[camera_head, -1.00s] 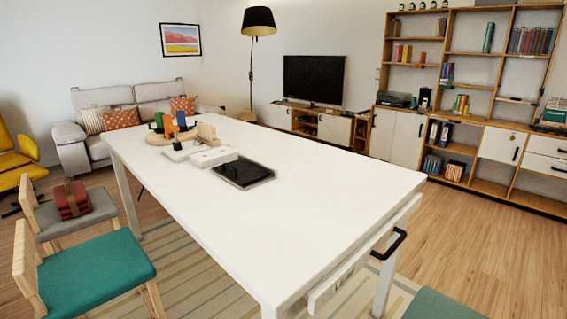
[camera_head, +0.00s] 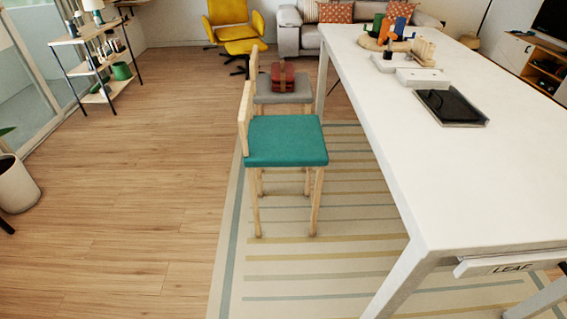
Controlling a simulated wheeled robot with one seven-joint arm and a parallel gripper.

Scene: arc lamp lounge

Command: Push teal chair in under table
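The teal chair (camera_head: 286,141) has a teal seat, light wood legs and a low wooden back on its left side. It stands upright on the striped rug, left of the white table (camera_head: 468,186), with its seat facing the table's long side. A gap of rug shows between the seat's right edge and the table. My gripper is not in view.
A grey chair (camera_head: 266,97) bearing a dark red bundle (camera_head: 283,78) stands just behind the teal chair. Wood floor (camera_head: 150,190) is clear on the left. A shelf (camera_head: 72,42), a planter (camera_head: 16,185) and a yellow armchair (camera_head: 228,14) stand farther off.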

